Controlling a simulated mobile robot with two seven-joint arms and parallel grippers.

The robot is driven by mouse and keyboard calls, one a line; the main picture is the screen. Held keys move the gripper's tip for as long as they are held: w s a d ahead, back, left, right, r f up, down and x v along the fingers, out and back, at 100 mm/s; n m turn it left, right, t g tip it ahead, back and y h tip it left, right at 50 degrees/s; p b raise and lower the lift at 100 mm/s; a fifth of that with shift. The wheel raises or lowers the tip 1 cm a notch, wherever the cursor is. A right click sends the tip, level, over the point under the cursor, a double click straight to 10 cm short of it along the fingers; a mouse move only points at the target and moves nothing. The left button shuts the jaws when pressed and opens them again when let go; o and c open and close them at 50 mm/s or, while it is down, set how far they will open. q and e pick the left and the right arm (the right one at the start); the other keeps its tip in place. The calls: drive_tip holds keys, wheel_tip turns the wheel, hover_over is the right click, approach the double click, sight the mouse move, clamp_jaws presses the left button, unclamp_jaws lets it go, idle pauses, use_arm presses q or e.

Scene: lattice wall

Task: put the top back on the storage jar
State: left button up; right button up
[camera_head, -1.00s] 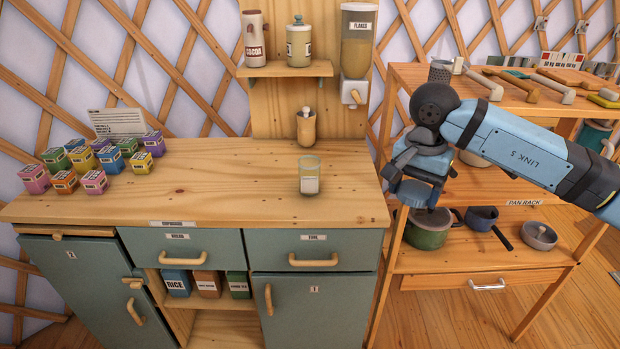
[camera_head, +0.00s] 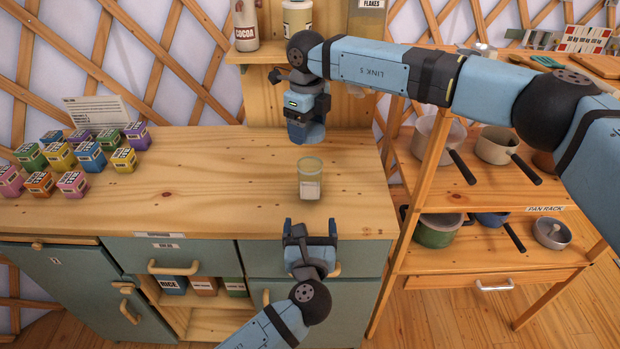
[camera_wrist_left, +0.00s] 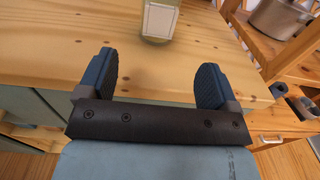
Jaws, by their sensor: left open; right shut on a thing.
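The storage jar (camera_head: 311,180) is a clear, open-topped glass with a pale label, standing upright on the wooden counter. Its lower part also shows in the left wrist view (camera_wrist_left: 158,20). My left gripper (camera_head: 311,232) is open and empty at the counter's front edge, just in front of the jar and apart from it. Its two fingers show in the left wrist view (camera_wrist_left: 156,65). My right gripper (camera_head: 306,134) points down behind the jar, above the back of the counter. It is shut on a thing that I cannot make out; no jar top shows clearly.
Several small coloured boxes (camera_head: 72,158) and a card (camera_head: 97,110) stand at the counter's left. A shelf (camera_head: 262,56) above carries a cocoa bottle (camera_head: 245,25) and a canister (camera_head: 297,18). A pan rack (camera_head: 480,262) stands on the right. The counter around the jar is clear.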

sight(310, 193)
use_arm(q)
drive_tip(key=shift+s, duration=0.15)
use_arm(e)
drive_tip(key=shift+s, duration=0.2)
use_arm(q)
drive_tip(key=w, duration=1.2)
use_arm(e)
drive_tip(key=shift+w, duration=0.1)
use_arm(q)
drive_tip(key=c, duration=1.5)
use_arm(e)
drive_tip(key=f, duration=0.5)
drive_tip(key=shift+w, duration=0.3)
drive_tip(key=shift+f, duration=0.1)
drive_tip(key=shift+f, duration=0.8)
drive_tip(key=shift+f, duration=0.5)
